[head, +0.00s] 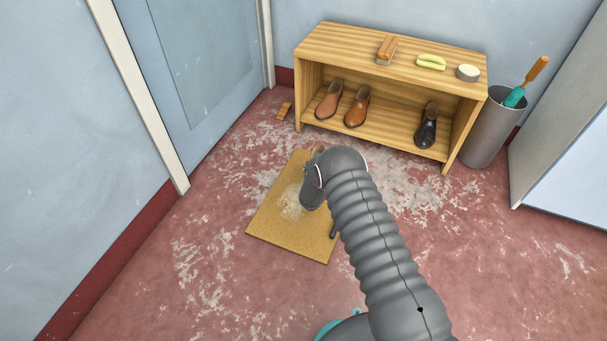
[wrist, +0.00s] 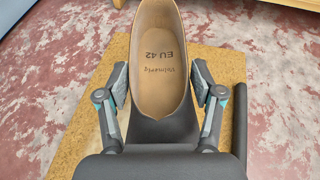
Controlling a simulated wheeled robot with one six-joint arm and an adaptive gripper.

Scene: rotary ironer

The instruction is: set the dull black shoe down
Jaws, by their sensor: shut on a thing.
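In the head view my arm hides most of the shoe and the gripper. A pale dusty patch (head: 291,202) marks the mat.
A wooden shelf (head: 340,45) stands at the back, with two brown shoes (head: 343,104) and a shiny black shoe (head: 427,128) inside. A brush (head: 387,49), a yellow-green item (head: 431,62) and a round tin (head: 467,72) lie on top. A grey bin (head: 488,130) stands right.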

